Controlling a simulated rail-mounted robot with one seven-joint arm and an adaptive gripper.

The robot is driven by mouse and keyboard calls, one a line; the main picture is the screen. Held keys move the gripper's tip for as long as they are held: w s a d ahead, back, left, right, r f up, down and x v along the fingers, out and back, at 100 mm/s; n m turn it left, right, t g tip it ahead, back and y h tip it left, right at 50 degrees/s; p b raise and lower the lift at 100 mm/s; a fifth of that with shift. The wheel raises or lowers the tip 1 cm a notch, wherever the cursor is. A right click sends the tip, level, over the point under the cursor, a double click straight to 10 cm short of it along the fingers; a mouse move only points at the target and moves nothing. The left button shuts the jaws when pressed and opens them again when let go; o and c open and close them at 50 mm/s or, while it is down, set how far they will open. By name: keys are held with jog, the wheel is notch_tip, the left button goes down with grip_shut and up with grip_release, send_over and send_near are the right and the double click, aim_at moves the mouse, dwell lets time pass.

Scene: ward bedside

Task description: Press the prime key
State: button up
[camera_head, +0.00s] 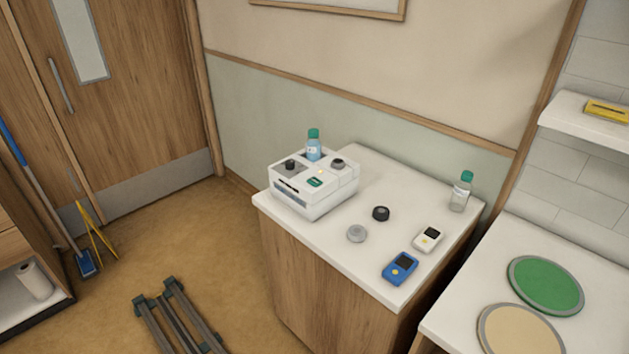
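No key label is readable, so I cannot tell which key is the prime key. A white boxy device (318,203) stands at the left of the white-topped cabinet. Its top carries a dark knob (290,164), another dark knob (338,163), a small green part (315,182) and a small yellowish spot (320,171). A white handheld device (428,239) with a dark screen and a yellow key lies at the right. A blue handheld device (400,267) with a dark screen and a small yellowish key lies near the front edge. My gripper is not in view.
A teal-capped bottle (313,147) stands at the white device's back; a clear teal-capped bottle (461,192) stands at the back right. A black round part (380,213) and a grey round part (356,233) lie mid-top. Green (545,285) and tan (521,330) discs lie on the right counter.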

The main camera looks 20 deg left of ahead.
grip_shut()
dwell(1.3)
